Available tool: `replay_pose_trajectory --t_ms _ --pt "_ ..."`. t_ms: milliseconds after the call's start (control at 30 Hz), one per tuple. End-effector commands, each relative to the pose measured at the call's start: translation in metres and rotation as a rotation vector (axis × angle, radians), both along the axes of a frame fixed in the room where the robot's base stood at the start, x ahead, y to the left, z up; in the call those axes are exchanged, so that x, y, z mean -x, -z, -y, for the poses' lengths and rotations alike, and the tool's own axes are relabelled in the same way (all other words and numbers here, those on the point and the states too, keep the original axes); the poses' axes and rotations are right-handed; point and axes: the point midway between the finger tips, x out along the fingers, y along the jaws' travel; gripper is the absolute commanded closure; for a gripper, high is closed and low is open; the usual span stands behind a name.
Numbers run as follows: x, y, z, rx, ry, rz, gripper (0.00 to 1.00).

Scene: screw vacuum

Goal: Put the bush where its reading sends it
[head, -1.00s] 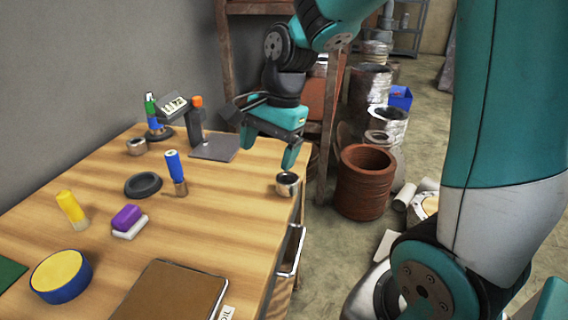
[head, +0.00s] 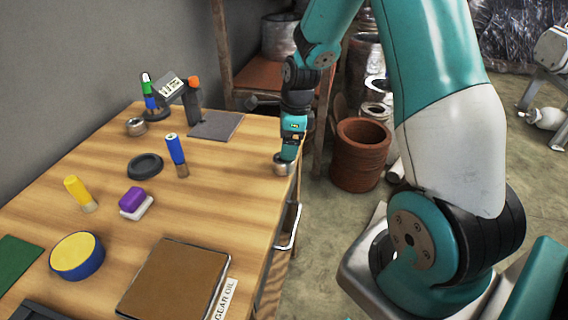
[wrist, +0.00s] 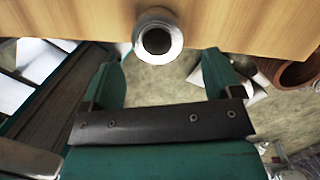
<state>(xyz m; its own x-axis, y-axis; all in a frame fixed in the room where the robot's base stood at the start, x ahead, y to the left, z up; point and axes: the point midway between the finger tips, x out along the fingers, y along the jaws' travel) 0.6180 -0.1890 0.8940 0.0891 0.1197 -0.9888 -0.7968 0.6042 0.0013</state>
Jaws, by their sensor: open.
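The bush (head: 281,169), a short metallic ring, stands on the wooden table near its right edge. In the wrist view the bush (wrist: 157,40) shows its dark bore, at the table's edge just beyond and between my fingertips. My gripper (head: 287,155) points down at the bush in the head view and partly covers it. In the wrist view my gripper (wrist: 163,64) is open with nothing between its fingers. A gauge stand (head: 194,103) with a small display (head: 172,87) stands at the back; its digits are too small to read surely. A second metallic ring (head: 137,127) lies left of it.
A clay pot (head: 358,160) stands right of the table.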

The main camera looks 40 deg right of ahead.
Motion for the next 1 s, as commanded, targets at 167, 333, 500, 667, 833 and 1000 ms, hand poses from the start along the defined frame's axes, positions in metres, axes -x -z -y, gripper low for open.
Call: replay_pose_trajectory --t_ms 167,333,500,667,833,1000 --pt "-0.001 0.012 -0.002 0.0 -0.001 -0.001 0.15" --pt "-0.001 0.036 -0.008 -0.001 -0.003 -0.004 0.15" --pt "-0.004 0.056 -0.01 0.001 -0.001 0.0 0.15" --pt "-0.004 0.059 -0.01 0.001 -0.001 0.001 0.15" --pt "-0.004 0.059 -0.01 0.001 -0.001 0.001 0.29" --pt "-0.004 0.059 -0.01 0.001 -0.001 0.001 0.68"
